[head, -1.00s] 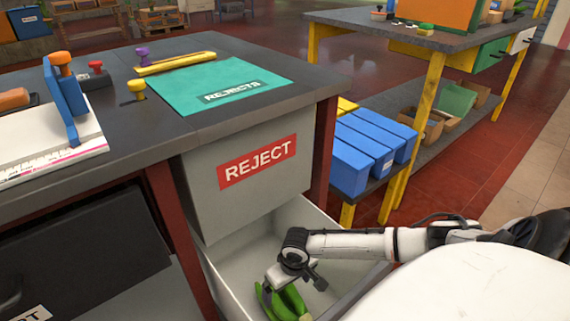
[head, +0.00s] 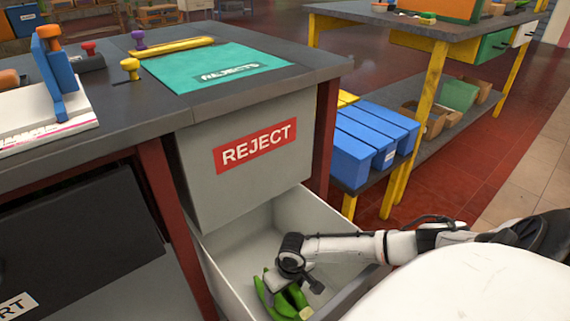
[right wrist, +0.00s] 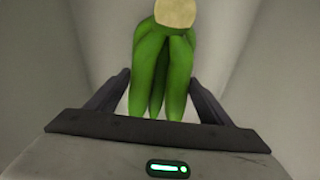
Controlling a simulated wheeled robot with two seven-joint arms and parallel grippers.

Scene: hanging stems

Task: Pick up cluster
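The cluster (head: 284,306) is a bunch of green bananas, low in the open grey bin (head: 221,263) under the REJECT sign. In the right wrist view the cluster (right wrist: 162,62) shows its pale cut crown at the top, with the fruit pointing towards my gripper. My right gripper (head: 287,282) is down in the bin at the cluster and hides part of it. In the right wrist view its fingers (right wrist: 160,94) stand apart, one on each side of the cluster, with small gaps visible. My left gripper is not in view.
The bin's walls stand close around my right gripper. The dark worktop (head: 120,119) beside it holds a teal REJECTS mat (head: 210,72) and knobbed tools. Blue boxes (head: 362,140) sit on a low shelf to the right of the bin.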

